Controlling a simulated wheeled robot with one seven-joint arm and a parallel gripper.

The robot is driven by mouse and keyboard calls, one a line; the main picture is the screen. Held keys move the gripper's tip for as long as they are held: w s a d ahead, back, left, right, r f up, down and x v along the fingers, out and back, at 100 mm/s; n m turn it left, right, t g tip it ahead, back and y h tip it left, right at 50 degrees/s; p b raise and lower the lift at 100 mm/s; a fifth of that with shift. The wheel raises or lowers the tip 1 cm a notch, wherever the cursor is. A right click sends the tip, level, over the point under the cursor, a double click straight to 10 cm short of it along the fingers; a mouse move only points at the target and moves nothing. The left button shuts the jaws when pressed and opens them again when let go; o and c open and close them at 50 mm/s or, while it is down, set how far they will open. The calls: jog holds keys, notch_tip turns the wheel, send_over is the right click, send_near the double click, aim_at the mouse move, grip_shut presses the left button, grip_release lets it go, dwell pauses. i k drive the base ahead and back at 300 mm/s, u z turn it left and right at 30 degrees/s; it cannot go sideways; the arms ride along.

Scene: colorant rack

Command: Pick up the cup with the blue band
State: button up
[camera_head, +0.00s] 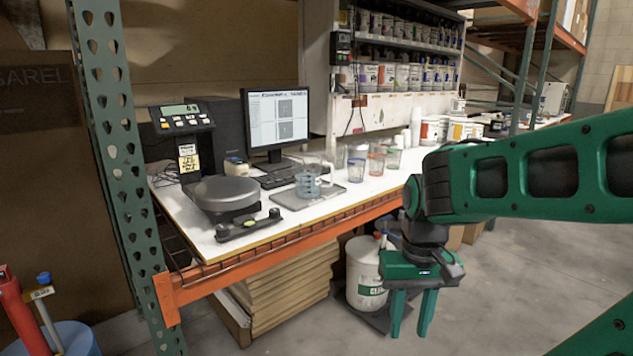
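Several small clear cups stand in a group on the white tabletop. One cup (356,170) at the front left of the group appears to have a blue band. A cup with a red-orange band (376,165) stands to its right, and one with a green band (393,159) is further right. My gripper (410,334) hangs pointing down in front of the table, right of and lower in the picture than the cups. Its two green fingers are apart with nothing between them. No cup is hidden by my arm as far as I can tell.
A clear jug (308,183) with blue markings stands on a grey tray (289,201) left of the cups. A scale (226,194), keyboard and monitor (278,117) are further left. A white bucket (366,270) is below the table, behind my gripper. Shelved cans stand behind.

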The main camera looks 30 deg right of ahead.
aim_at(356, 165)
jog(key=u, duration=0.5)
jog(key=k, duration=0.65)
jog(key=u, duration=0.4)
jog(key=i, duration=0.9)
jog(key=z, duration=0.65)
jog(key=i, duration=1)
jog(key=z, duration=1.25)
jog(key=i, duration=0.8)
jog(key=z, duration=0.5)
